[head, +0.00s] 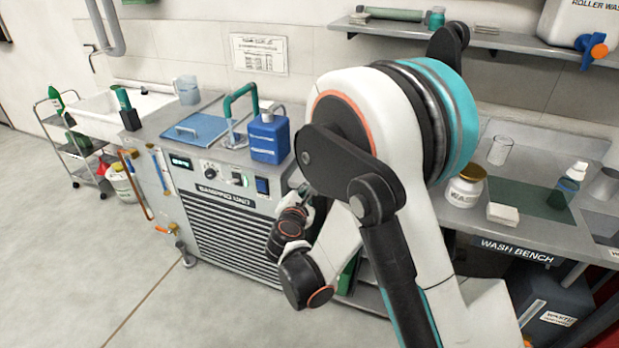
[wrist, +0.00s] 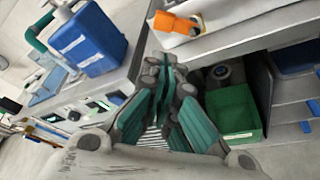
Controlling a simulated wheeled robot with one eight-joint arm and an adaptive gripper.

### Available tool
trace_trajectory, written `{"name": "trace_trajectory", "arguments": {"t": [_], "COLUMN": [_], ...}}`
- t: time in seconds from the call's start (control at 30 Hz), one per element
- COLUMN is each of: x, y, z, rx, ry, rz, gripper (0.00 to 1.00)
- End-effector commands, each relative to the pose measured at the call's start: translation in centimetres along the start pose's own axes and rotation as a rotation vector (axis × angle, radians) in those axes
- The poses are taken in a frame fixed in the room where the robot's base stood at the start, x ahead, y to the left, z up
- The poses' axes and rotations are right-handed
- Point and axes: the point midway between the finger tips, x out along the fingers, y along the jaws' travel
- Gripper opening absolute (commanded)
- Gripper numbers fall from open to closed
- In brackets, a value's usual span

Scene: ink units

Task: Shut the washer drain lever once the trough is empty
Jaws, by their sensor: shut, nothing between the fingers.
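An orange lever-like handle (wrist: 175,22) sits on a white fitting at the bench edge in the wrist view, just beyond my gripper (wrist: 166,72). My gripper is shut and empty, and a gap shows between its tips and the handle. In the head view my arm hides this handle and most of my gripper. Another orange valve handle (head: 171,228) is low on the left side of the damping unit (head: 230,215). I cannot tell for sure which is the washer drain lever. The trough's inside is not visible, so its water level cannot be told.
A blue jug (head: 268,137) stands on the damping unit and also shows in the wrist view (wrist: 88,40). The wash bench (head: 515,247) holds a beaker, jar and bottle. A green bin (wrist: 232,112) sits under the bench.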

Motion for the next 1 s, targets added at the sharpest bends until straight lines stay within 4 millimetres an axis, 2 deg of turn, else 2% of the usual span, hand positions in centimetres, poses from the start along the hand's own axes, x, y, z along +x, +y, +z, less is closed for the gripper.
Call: {"name": "trace_trajectory", "arguments": {"t": [0.23,0.37,0.8,1.0], "x": [0.0,0.8,7.8,9.7], "y": [0.0,-0.1,-0.2,-0.1], "z": [0.0,0.0,0.0,0.0], "rx": [0.002,0.004,0.005,0.003], "ry": [0.000,0.000,-0.001,0.000], "rz": [-0.001,-0.002,-0.003,-0.001], "gripper": [0.00,0.00,0.00,0.00]}}
